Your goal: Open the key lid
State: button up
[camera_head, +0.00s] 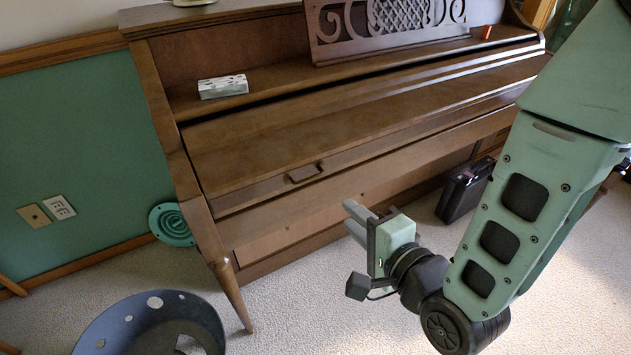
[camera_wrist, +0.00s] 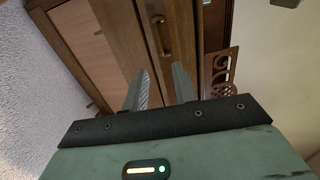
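The key lid (camera_head: 290,135) of the brown upright piano is shut, its broad wooden panel lying over the keyboard, so no keys show. A small handle (camera_head: 306,172) sits on its front edge; in the wrist view the handle (camera_wrist: 162,36) is ahead of the fingers, apart from them. My gripper (camera_head: 350,216) is in front of the piano, below and to the right of the handle, with its fingers pointing toward the piano. In the wrist view the two fingers (camera_wrist: 160,88) are spread with a gap and nothing between them.
A carved music stand (camera_head: 385,25) is above the lid, and a white box (camera_head: 223,87) lies on the ledge at left. A dark round bin (camera_head: 150,322) stands on the carpet at lower left. A black case (camera_head: 464,190) stands under the piano at right.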

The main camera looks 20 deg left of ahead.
jog(key=x, duration=1.5)
jog(key=shift+d, duration=0.1)
grip_shut()
